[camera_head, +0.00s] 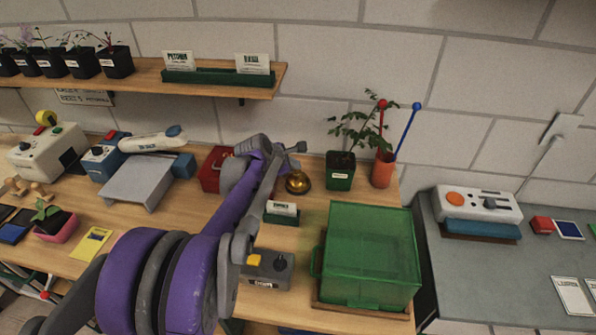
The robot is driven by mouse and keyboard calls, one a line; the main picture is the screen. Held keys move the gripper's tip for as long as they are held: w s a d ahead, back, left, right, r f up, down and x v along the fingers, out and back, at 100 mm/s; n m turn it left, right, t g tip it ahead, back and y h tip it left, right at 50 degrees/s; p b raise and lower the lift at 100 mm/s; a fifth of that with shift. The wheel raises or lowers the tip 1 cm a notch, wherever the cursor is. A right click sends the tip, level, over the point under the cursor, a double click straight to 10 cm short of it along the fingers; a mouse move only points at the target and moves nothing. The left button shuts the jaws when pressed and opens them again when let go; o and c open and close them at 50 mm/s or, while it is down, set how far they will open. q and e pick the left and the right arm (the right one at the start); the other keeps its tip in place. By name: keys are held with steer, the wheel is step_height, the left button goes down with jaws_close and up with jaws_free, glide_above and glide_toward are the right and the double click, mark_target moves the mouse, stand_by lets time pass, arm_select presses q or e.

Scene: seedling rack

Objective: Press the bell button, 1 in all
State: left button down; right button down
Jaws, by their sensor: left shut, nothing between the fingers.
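The bell (298,183) is a small golden dome on the wooden bench, left of a green plant pot. Its top faces up and is in clear view; I cannot make out the button as a separate part. My left gripper (299,148) is at the end of the purple arm. It is shut and empty, and appears just above the bell in the picture, apart from it. Its height over the bench is hard to tell. My right gripper is not in view.
Near the bell stand the potted plant (341,178), an orange cup (383,172) with red and blue sticks, a red box (211,171) and a green card holder (282,216). A translucent green bin (372,256) stands in front. A shelf (150,75) hangs above left.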

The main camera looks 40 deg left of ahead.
arm_select(q)
steer(key=shift+f+b, duration=0.3)
steer(key=shift+f, duration=0.2)
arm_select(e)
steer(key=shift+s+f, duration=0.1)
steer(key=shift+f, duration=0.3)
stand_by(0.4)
arm_select(q)
steer(key=shift+r+p, duration=0.55)
steer(key=shift+r, duration=0.35)
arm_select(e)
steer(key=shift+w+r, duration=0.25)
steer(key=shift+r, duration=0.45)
arm_select(q)
steer(key=shift+r, duration=0.1)
